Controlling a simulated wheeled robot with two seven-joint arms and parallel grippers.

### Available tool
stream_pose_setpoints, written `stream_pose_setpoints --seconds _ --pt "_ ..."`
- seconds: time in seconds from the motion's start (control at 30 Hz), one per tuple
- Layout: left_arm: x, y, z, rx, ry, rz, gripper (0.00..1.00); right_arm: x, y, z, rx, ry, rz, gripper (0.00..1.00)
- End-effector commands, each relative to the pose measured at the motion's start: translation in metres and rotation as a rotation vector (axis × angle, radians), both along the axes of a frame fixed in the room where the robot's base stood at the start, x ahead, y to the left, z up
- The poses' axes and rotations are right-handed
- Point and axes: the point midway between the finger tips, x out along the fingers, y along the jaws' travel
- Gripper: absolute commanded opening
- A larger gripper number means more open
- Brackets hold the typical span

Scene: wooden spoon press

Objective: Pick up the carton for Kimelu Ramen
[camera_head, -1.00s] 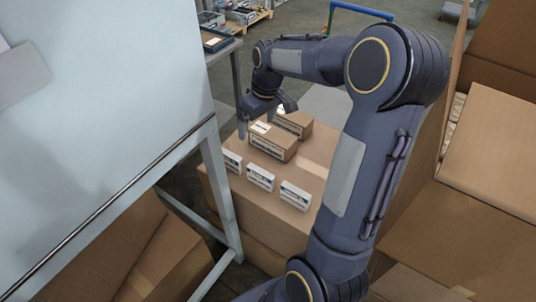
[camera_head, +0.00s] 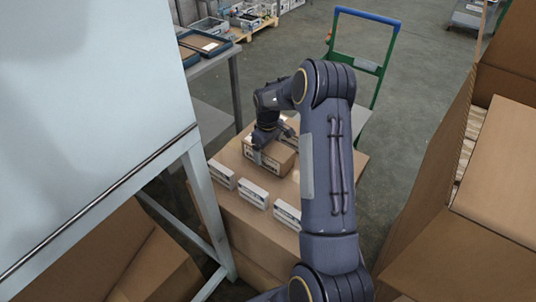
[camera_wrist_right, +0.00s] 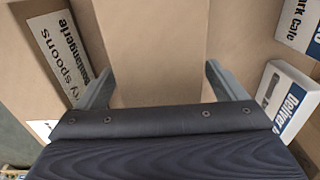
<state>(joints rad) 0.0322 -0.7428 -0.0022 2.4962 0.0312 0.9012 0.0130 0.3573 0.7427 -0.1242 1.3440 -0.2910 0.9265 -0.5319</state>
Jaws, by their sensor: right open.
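A small brown carton (camera_head: 268,160) with a pale printed label on its side sits on top of a large brown box (camera_head: 235,207). I cannot read the name Kimelu Ramen on any label. My right gripper (camera_head: 272,143) is open at the small carton, pointing down. In the right wrist view, the open fingers of the right gripper (camera_wrist_right: 157,88) stand either side of a plain brown surface; I cannot tell whether they touch it. A label with the word "spoons" (camera_wrist_right: 62,55) lies left of the fingers. My left gripper is not in view.
Several white boxes (camera_head: 253,192) line the large box's near edge; one (camera_wrist_right: 290,95) shows right of the fingers. A grey metal stand (camera_head: 90,120) is close on the left. Open brown cartons (camera_head: 440,245) stand on the right. A green-framed cart (camera_head: 375,75) is behind.

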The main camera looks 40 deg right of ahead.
Motion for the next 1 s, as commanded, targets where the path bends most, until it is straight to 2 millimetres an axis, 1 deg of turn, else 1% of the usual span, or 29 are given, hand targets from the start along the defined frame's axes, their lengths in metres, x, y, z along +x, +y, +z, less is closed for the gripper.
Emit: stream_pose_setpoints --seconds 0.07,0.27,0.37,0.7,1.0 --pt "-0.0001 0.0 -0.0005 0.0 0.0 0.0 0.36 -0.0002 0.0002 -0.0043 0.0 0.001 0.0 0.91" --pt "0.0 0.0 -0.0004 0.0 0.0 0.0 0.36 0.0 0.0001 -0.0043 0.0 0.0 0.0 0.91" --pt "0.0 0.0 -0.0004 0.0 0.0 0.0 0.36 0.0 0.0001 -0.0042 0.0 0.0 0.0 0.79" --pt "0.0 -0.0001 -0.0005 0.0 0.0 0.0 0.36 0.0001 0.0 -0.0039 0.0 -0.001 0.0 0.35" --pt "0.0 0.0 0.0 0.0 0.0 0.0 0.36 0.0006 -0.0002 -0.0011 0.0 -0.002 0.0 0.34"
